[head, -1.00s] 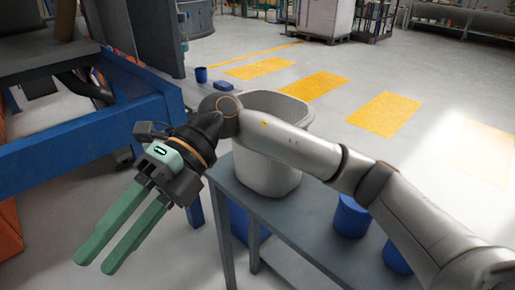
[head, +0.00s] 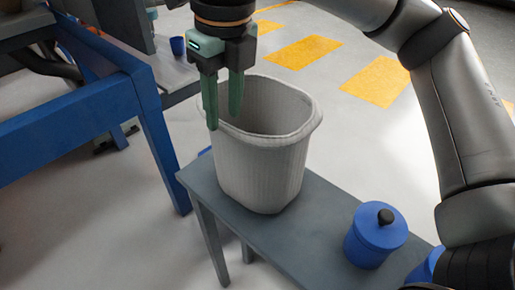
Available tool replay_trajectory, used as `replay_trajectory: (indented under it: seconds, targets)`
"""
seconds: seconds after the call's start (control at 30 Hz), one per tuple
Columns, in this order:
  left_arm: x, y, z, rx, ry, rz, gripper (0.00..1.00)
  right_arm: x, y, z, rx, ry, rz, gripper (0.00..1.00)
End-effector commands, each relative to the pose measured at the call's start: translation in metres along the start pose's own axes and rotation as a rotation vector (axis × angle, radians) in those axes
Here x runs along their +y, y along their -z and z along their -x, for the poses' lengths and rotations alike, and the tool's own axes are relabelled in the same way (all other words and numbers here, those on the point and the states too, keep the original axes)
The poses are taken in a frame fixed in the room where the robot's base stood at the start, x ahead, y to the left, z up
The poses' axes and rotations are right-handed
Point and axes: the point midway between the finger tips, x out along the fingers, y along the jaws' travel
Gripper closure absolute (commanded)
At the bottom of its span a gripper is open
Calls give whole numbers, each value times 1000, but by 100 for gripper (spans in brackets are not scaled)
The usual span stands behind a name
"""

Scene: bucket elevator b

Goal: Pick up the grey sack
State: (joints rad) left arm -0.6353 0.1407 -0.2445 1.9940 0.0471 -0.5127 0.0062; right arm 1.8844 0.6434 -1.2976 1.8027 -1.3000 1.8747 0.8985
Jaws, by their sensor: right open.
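The grey sack (head: 262,165) is a light grey, open-topped, bin-like container with a ribbed wall and a thick rim. It stands upright on a dark grey bench. My right gripper (head: 224,112) points down at the sack's left rim, with its two green fingers apart and nothing held between them. In the picture one finger overlaps the left edge of the rim and the other overlaps the opening. I cannot tell whether either finger touches the sack. The sack's inside looks empty where it shows. My left gripper is not in view.
A blue lidded canister (head: 374,236) stands on the bench (head: 290,240) right of the sack, with another blue object partly hidden by my arm. A blue metal frame (head: 75,125) stands at the left. Yellow markings (head: 378,84) lie on the open floor behind.

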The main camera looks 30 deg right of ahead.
Motion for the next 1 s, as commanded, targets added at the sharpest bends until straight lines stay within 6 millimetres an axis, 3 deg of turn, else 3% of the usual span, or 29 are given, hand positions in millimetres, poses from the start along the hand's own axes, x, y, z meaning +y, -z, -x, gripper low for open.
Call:
replay_trajectory:
  seconds: [0.1, 0.37, 0.63, 0.93, 1.0]
  targets:
    - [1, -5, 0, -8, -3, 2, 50, 0, 1, -21, 2, -1, 0, 59]
    - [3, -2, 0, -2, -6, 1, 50, -1, 1, -42, 1, -2, 1, 59]
    - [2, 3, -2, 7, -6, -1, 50, -2, 4, -80, 2, -3, 2, 59]
    - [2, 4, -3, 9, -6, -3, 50, -2, 4, -86, 0, -4, 2, 59]
    - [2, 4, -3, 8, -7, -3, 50, -2, 4, -86, 0, -4, 2, 65]
